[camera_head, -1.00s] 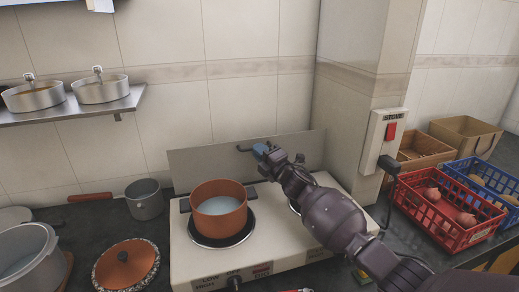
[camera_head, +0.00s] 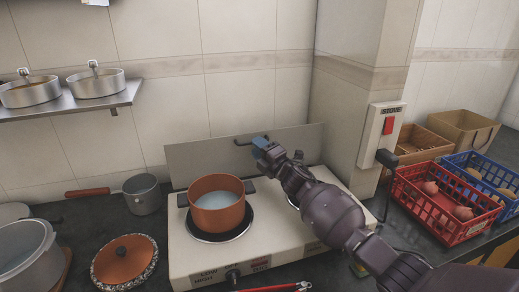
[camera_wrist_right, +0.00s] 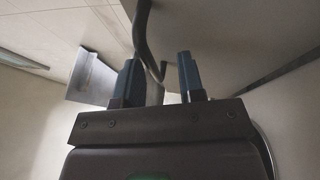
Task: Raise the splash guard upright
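The splash guard (camera_head: 205,159) is a flat grey plate along the back edge of the white stove (camera_head: 188,250). It stands roughly upright in front of the tiled wall; I cannot tell its exact tilt. A dark bar handle (camera_head: 241,143) sticks out near its top edge. My right gripper (camera_head: 258,144) is at the handle's right end. In the right wrist view, its two blue fingers (camera_wrist_right: 160,68) are apart, with the dark handle (camera_wrist_right: 144,35) passing between them, nearer the left finger. My left gripper is out of view.
An orange pot (camera_head: 217,205) of pale liquid sits on the left burner, just in front of the guard. A tiled pillar (camera_head: 345,125) with a red-switch box (camera_head: 385,135) stands right. A red crate (camera_head: 440,212) is beyond it. An orange lid (camera_head: 124,262) lies left.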

